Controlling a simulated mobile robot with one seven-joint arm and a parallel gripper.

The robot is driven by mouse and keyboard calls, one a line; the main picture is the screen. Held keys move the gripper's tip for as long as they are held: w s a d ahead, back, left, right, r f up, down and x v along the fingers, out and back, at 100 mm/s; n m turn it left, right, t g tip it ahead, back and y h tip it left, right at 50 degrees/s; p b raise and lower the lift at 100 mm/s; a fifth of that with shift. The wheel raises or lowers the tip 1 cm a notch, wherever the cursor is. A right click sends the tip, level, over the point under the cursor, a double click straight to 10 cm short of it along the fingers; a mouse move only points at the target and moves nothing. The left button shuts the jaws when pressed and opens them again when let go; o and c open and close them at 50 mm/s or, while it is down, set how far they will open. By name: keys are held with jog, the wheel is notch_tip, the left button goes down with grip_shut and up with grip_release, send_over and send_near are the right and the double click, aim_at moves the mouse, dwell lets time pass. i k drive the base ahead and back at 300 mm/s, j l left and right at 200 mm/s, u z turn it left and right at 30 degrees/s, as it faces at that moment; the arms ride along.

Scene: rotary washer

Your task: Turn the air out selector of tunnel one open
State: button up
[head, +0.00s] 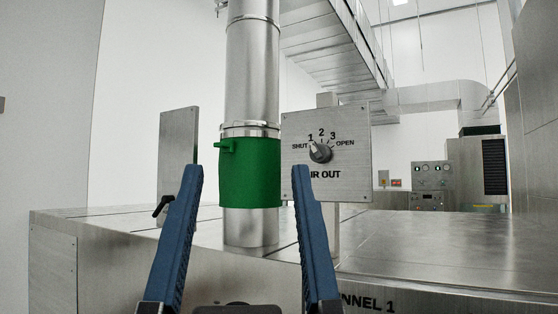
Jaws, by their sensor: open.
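The plate is marked SHUT, 1, 2, 3 and OPEN in an arc over the knob, with AIR OUT below. The knob's light pointer seems to point up and left, around SHUT or 1; I cannot tell exactly which. My gripper (247,169) shows as two blue fingers, wide apart and empty. Its right finger overlaps the plate's lower left and hides the first letter of AIR OUT. The knob is right of both fingertips, apart from them in the picture.
A vertical metal duct (252,70) with a green band (250,172) stands behind the fingers. A second plate (178,150) with a black handle (161,206) is at left. The metal housing top (430,245), lettered NNEL 1 at its front, spreads below. A control panel (430,178) is at back right.

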aim_at(319, 152)
jog(key=i+l, duration=0.7)
jog(key=u, duration=0.05)
